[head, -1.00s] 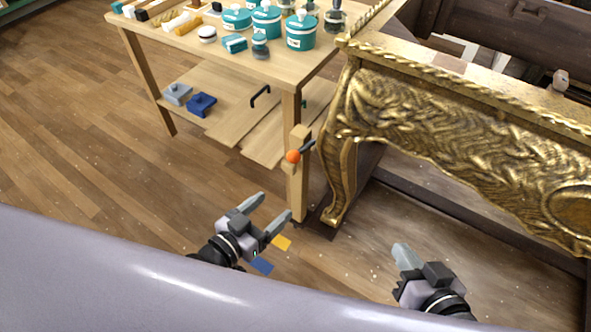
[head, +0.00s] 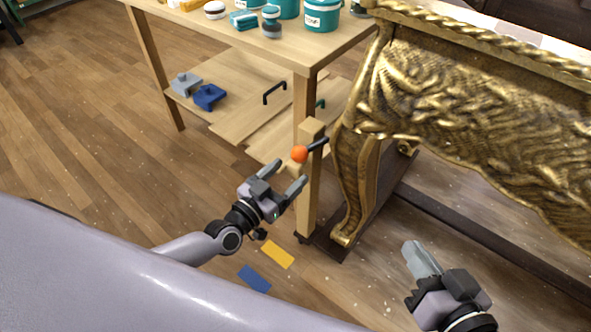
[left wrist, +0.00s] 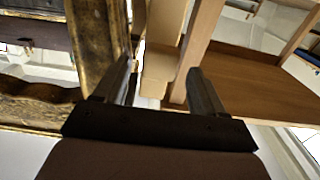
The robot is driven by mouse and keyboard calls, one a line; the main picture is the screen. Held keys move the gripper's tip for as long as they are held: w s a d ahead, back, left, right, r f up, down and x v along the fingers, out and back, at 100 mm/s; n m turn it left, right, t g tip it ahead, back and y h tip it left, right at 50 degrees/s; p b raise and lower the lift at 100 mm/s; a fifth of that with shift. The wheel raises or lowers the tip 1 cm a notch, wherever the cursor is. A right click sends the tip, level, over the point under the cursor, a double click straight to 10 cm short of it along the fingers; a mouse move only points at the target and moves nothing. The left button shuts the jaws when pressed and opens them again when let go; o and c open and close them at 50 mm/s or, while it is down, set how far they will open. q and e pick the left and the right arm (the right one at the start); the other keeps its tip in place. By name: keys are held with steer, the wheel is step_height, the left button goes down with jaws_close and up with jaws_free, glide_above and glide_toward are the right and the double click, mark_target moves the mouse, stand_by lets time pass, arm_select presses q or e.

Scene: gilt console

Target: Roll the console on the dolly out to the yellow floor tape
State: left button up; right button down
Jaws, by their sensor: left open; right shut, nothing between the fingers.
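The gilt console (head: 480,100) stands at the right in the head view, its carved leg (head: 350,185) on a dark low dolly (head: 330,243). A pale wooden post (head: 312,170) stands just left of that leg, with an orange ball (head: 299,153) and a dark handle (head: 317,144). My left gripper (head: 290,173) is open and empty, close to the post and just below the ball. In the left wrist view, pale wood (left wrist: 160,72) shows between its fingers. My right gripper (head: 420,258) is shut and empty, low in front of the console. A yellow tape piece (head: 277,254) lies on the floor.
A wooden workbench (head: 240,45) with teal tubs (head: 322,14) stands behind the post. Its lower shelf (head: 235,115) holds a blue block (head: 209,97). A blue tape piece (head: 254,278) lies beside the yellow one. The wood floor at left is open.

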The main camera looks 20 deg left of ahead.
mark_target(292, 171)
arm_select(q)
steer(key=shift+b+x, duration=0.4)
steer(key=shift+x, duration=1.3)
arm_select(e)
steer(key=shift+d+h, duration=0.3)
steer(key=shift+d, duration=0.1)
arm_select(q)
jaws_close()
steer(key=shift+s+a+p, duration=0.1)
steer(key=shift+s+p, duration=0.2)
steer(key=shift+s, duration=0.1)
steer(key=p+v, duration=0.3)
steer(key=v, duration=0.4)
steer(key=shift+s, duration=0.25)
arm_select(e)
steer(key=shift+a+r+g, duration=0.15)
steer(key=shift+a+g, duration=0.2)
steer(key=shift+g, duration=0.05)
arm_select(q)
steer(key=shift+a, duration=0.1)
